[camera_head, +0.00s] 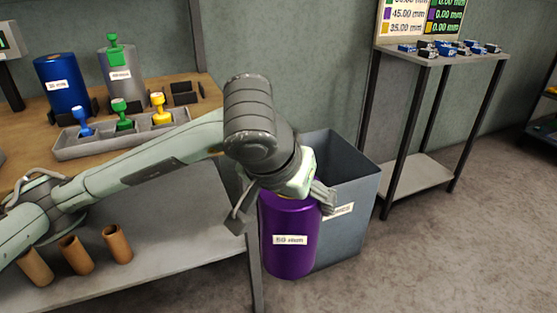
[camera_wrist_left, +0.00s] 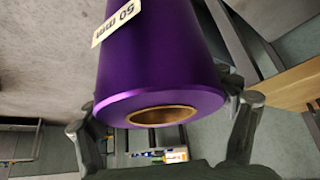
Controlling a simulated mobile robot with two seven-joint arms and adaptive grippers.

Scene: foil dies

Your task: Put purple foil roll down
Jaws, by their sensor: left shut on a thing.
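The purple foil roll (camera_head: 288,240) with a "50 mm" label hangs upright off the right end of the workbench, in front of the grey bin. My left gripper (camera_head: 287,200) is shut on its upper end. In the left wrist view the purple roll (camera_wrist_left: 165,65) lies between my two fingers (camera_wrist_left: 165,112), its brown core opening facing the camera. The roll's underside does not show clearly. My right gripper is in neither view.
A grey open bin (camera_head: 358,185) stands right behind the roll. The wooden bench (camera_head: 185,135) at left bears a blue roll (camera_head: 62,88), a grey roll (camera_head: 122,75) and a tray (camera_head: 80,150) with stamp-like handles. A side table (camera_head: 445,58) holds small parts. Floor at right is clear.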

